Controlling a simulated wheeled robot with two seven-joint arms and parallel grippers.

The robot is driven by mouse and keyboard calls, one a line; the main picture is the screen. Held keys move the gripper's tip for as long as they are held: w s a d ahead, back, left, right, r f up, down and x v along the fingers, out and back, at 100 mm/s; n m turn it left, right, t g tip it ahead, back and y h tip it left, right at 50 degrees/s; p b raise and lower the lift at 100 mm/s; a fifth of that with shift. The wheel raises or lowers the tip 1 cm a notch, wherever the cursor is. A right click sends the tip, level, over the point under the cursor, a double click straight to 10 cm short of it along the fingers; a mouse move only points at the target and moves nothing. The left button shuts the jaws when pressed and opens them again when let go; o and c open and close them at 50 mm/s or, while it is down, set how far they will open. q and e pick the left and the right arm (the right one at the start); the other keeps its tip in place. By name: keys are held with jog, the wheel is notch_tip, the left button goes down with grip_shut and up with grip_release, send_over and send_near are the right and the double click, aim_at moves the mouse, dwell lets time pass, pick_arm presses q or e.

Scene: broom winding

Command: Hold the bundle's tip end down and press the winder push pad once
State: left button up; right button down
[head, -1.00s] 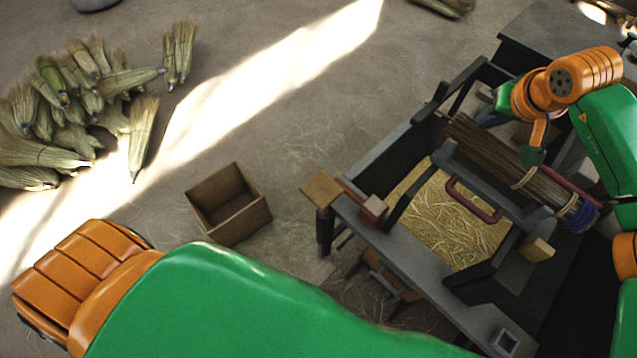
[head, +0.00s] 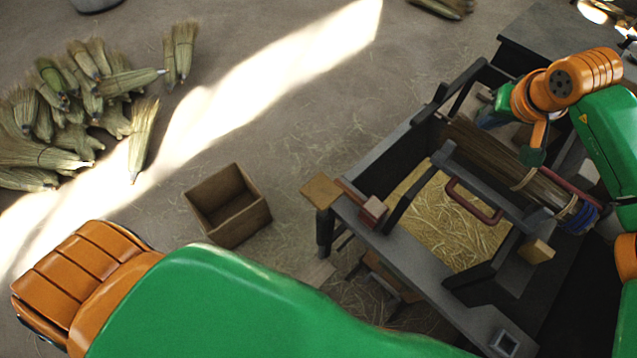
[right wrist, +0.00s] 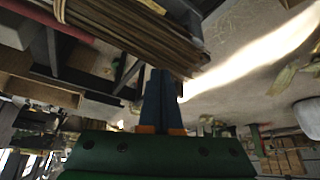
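The bundle (head: 487,150) of brown straw lies slantwise across the winder frame (head: 400,255). Its blue-wound end (head: 580,215) is at the lower right and its loose straw end at the upper left. My right gripper (head: 487,118) is beside the straw end in the head view. In the right wrist view its blue fingers (right wrist: 161,98) lie together with nothing visible between them, and the bundle (right wrist: 135,32) passes close by; contact cannot be told. A tan wooden pad (head: 321,190) sits at the frame's left corner; whether it is the push pad is unclear. My left gripper is out of view.
A dark red handle (head: 472,203) spans the straw-filled tray (head: 440,225). A tan block (head: 537,250) sits at the frame's right. An open wooden box (head: 228,205) stands on the floor. Several straw bundles (head: 75,110) lie at the far left.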

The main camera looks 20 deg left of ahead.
notch_tip(320, 180, up, 8)
jog(key=p, duration=0.5)
jog(key=shift+p, duration=0.4)
